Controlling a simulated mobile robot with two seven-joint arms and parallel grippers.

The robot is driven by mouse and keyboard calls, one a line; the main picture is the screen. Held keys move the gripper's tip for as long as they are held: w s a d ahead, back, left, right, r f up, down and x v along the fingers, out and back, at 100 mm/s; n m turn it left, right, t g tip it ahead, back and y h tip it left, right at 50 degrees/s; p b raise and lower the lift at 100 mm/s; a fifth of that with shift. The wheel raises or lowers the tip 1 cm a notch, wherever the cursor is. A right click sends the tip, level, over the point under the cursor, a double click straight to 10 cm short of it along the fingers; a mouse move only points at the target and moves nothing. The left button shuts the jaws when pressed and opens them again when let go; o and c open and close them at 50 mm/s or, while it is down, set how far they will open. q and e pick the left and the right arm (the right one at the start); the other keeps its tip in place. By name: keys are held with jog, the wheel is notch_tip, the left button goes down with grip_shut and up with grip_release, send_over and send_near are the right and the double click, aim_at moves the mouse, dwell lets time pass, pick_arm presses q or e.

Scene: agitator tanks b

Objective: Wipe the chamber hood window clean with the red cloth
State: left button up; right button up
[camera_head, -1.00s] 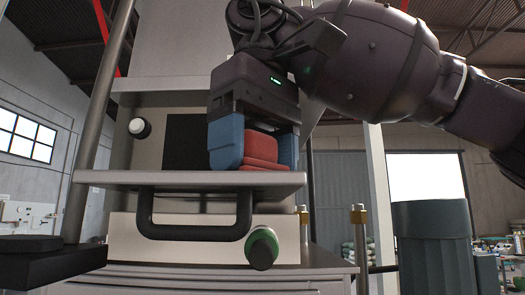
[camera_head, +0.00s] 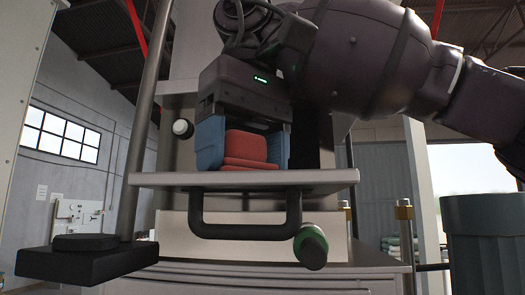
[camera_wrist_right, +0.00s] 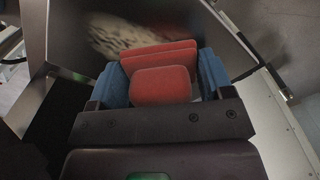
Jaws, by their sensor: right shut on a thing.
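My right gripper (camera_head: 243,148) is shut on the red cloth (camera_head: 245,146), a folded pad between its blue fingers, just above the ledge of the light grey machine. The cloth also shows in the right wrist view (camera_wrist_right: 161,86), between the blue fingers. Beyond it there is a dark, shiny panel (camera_wrist_right: 68,40), which looks like the hood window, with a pale speckled smudge (camera_wrist_right: 128,36). The cloth's far edge lies close to the smudge; I cannot tell whether it touches the panel. In the head view the gripper hides the panel behind it. My left gripper is not in view.
The ledge (camera_head: 160,179) has a black handle (camera_head: 245,231) under it, with a green-collared knob (camera_head: 311,246) below right. A white knob (camera_head: 182,128) sits left of the gripper. A metal post (camera_head: 143,130) and black block (camera_head: 90,262) stand left, a dark green cylinder (camera_head: 487,245) right.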

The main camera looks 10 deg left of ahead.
jog(key=shift+s+a, duration=0.1)
jog(key=shift+a, duration=0.25)
jog(key=shift+a, duration=0.15)
jog(key=shift+s+a, duration=0.3)
jog(key=shift+a, duration=0.5)
jog(key=shift+w+a+f, duration=0.1)
jog(key=shift+a+f, duration=0.05)
jog(key=shift+a, duration=1.05)
jog(key=shift+d, duration=0.25)
